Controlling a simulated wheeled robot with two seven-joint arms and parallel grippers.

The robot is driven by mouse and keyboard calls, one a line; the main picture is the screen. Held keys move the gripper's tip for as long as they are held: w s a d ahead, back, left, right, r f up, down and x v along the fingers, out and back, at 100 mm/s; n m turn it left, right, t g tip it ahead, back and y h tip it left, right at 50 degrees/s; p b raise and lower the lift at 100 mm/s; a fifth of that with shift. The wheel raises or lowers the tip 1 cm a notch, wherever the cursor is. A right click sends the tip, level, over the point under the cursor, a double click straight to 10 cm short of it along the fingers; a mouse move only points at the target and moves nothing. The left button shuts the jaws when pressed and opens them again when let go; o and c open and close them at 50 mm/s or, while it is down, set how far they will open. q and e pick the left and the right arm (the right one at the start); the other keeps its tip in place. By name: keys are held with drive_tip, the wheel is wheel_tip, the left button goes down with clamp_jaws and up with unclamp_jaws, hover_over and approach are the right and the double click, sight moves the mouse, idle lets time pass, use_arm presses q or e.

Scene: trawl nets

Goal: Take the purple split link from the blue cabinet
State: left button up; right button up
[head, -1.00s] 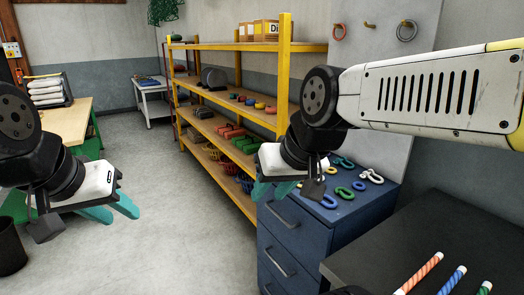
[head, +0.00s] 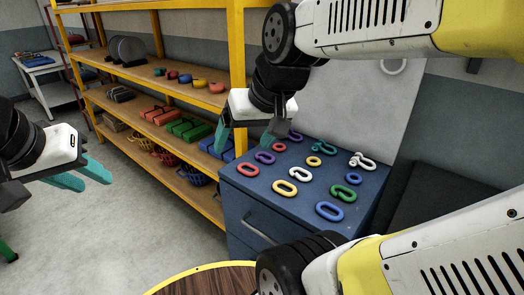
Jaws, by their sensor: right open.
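The blue cabinet (head: 232,196) stands in the middle of the head view with several coloured links on its top. A purple link (head: 265,157) lies near the top's left edge. Another purple link (head: 294,136) lies at the back, close to the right gripper and partly hidden by it. I cannot clearly tell which of the two is split. My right gripper (head: 243,146) is open and empty above the cabinet's back left edge, its teal fingers pointing down. My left gripper (head: 92,184) is open and empty at the far left, over the floor.
Red, yellow, white, green and blue links crowd the cabinet top, with a teal shackle (head: 323,148) and a white shackle (head: 362,162). A yellow shelf rack (head: 237,45) stands behind. A round wooden top (head: 205,284) is in front. A dark surface (head: 432,185) lies to the right.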

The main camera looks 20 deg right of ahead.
drive_tip(key=w+d+f+m+g, duration=0.1)
drive_tip(key=w+d+f, duration=0.3)
drive_tip(key=w, duration=0.4)
drive_tip(key=w+d+f+m+g+h, duration=0.1)
drive_tip(key=w+d+f+g, duration=0.1)
drive_tip(key=w+d+f, duration=0.3)
drive_tip(key=w+d+f+m+g+h, duration=0.1)
drive_tip(key=w+d+f, duration=0.4)
drive_tip(key=w, duration=0.6)
drive_tip(key=shift+w+f, duration=0.1)
drive_tip(key=shift+w, duration=0.2)
drive_tip(key=f, duration=0.5)
drive_tip(key=w+f, duration=0.1)
drive_tip(key=f, duration=0.2)
drive_tip(key=shift+w+d+f, duration=0.1)
drive_tip(key=shift+d, duration=0.3)
drive_tip(key=c, duration=1.7)
drive_tip(key=shift+c, duration=0.5)
drive_tip(key=shift+r, duration=0.2)
